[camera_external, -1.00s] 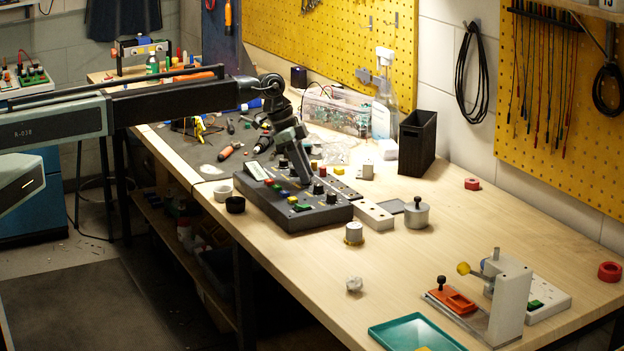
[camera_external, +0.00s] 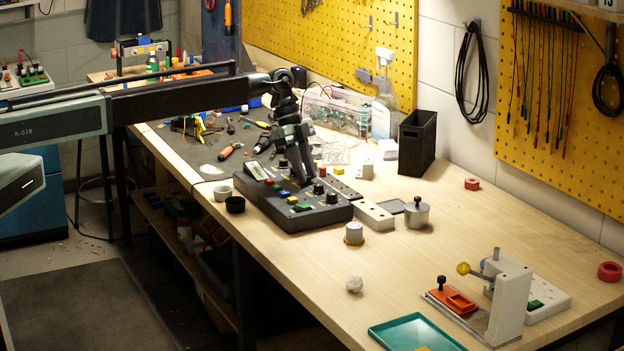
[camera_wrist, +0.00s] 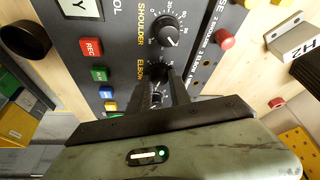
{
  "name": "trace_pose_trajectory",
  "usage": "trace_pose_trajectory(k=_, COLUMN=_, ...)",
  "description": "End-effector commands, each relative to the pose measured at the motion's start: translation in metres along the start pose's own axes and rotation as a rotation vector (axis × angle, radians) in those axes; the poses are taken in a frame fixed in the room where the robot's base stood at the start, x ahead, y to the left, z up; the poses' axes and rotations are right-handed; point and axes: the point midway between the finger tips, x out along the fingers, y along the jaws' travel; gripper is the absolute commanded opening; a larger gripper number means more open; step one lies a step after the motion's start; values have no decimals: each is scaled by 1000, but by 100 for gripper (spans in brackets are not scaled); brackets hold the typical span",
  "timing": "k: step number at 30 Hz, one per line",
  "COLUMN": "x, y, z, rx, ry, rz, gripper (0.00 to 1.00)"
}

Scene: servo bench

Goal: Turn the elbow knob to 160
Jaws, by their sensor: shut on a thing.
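The dark control box (camera_external: 330,214) with knobs and coloured buttons sits on the bench; its panel (camera_wrist: 115,25) fills much of the wrist view. The elbow knob (camera_wrist: 157,74) is beside the printed label ELBOW, between my gripper's fingers and partly hidden by them. My gripper (camera_wrist: 163,80) is shut on this knob. In the external view my gripper (camera_external: 299,181) points down onto the panel and hides the knob there. The knob's pointer and most of its scale are too covered to read. The black shoulder knob (camera_wrist: 164,30) is clear of the fingers.
Red, green and blue buttons (camera_wrist: 99,75) line the panel beside the labels. A red button (camera_wrist: 226,39) is on the other side. A white block (camera_external: 373,215), a lidded metal pot (camera_external: 417,214) and a small cylinder (camera_external: 354,234) stand nearby.

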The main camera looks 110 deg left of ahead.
Motion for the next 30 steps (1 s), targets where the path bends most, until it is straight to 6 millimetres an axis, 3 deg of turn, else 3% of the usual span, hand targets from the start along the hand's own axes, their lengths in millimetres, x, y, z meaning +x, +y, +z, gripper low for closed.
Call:
trace_pose_trajectory(k=14, x=0, y=0, z=1, rx=17, ry=-2, rz=8, gripper=0)
trace_pose_trajectory(k=15, x=0, y=0, z=1, rx=17, ry=-2, rz=8, gripper=30)
trace_pose_trajectory(k=17, x=0, y=0, z=1, rx=17, ry=-2, rz=8, gripper=46)
trace_pose_trajectory(k=30, x=-9, y=0, z=-1, rx=16, ry=-1, rz=7, gripper=46)
